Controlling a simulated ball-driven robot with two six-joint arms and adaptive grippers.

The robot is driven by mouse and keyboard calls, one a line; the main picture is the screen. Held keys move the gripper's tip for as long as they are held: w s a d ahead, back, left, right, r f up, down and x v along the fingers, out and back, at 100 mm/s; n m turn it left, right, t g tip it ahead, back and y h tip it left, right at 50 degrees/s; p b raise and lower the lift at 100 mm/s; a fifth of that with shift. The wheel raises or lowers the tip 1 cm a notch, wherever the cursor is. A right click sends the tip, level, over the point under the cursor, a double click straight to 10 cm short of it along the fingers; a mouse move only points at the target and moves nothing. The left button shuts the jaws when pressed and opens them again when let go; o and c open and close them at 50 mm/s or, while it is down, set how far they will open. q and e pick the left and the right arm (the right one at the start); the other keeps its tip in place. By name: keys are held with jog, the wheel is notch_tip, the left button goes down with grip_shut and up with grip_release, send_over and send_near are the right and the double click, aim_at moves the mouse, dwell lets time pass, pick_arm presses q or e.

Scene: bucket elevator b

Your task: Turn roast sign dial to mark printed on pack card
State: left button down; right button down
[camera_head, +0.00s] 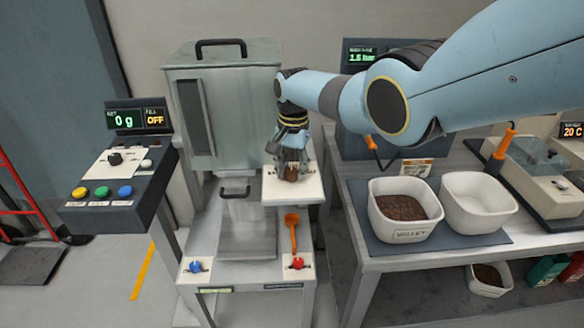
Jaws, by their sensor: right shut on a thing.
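The roast sign is a white plate (293,190) on the front right of the grey metal hopper cabinet. A small brown knob, which looks like its dial (291,174), sits in the middle of it. My right gripper (290,168) comes down from above and is shut on this dial. The gripper hides much of the dial and the dark marks around it, so I cannot read where it points. A small brown and white card (416,167) stands behind the white bins and may be the pack card. Its print is too small to read. My left gripper is not in view.
A bin of brown beans (404,208) and an empty white bin (478,202) stand on the right table. An orange scoop (292,232) is below the sign. A control console (112,185) with coloured buttons stands left. My right arm spans the upper right.

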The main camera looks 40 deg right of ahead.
aim_at(293, 171)
jog(key=shift+w, duration=0.1)
jog(key=c, duration=0.9)
grip_release()
jog(key=shift+c, duration=0.2)
jog(key=shift+r, duration=0.15)
notch_tip(293, 171, up, 12)
jog(key=shift+s+f, duration=0.2)
